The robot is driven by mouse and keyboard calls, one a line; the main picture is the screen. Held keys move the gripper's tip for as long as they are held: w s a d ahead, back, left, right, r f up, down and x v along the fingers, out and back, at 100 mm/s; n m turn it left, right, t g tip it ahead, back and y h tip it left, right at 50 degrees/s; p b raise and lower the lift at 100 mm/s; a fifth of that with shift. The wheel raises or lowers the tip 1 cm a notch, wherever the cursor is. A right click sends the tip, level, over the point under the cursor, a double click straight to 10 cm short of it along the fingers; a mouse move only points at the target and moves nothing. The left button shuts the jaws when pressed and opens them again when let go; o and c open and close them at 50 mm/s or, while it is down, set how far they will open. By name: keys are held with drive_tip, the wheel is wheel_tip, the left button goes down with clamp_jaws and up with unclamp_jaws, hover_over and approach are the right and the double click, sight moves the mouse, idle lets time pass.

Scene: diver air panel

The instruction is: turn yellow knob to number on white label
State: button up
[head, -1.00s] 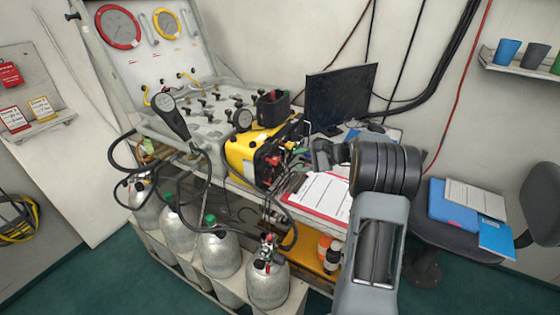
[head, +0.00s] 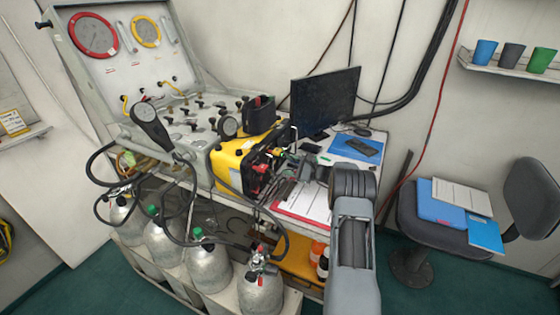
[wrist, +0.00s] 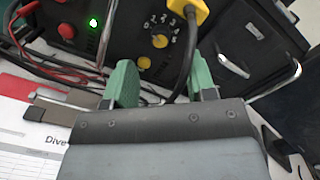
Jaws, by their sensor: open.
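The yellow knob (wrist: 160,40) sits on a black panel in the wrist view, with white numerals around it; its exact pointing is too small to read surely. A smaller yellow round part (wrist: 144,62) is just below it. My gripper (wrist: 160,80) is open, with its two green fingers apart, below the knob and not touching it. A black cable runs down between the fingers, right of the knob. I cannot pick out a white label with a readable number.
A yellow cable plug (wrist: 196,10) and a metal handle bar (wrist: 275,82) are close to the right finger. Red plugs and cables lie left. The yellow case (head: 228,160), monitor (head: 325,98) and red clipboard (head: 303,208) crowd the bench. Gas cylinders (head: 208,267) stand below.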

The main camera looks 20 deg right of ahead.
sight(275, 161)
drive_tip(key=shift+p+x, duration=0.45)
drive_tip(key=shift+x, duration=2.2)
drive_tip(key=shift+c, duration=0.2)
drive_tip(key=c, duration=0.9)
drive_tip(key=shift+d, duration=0.25)
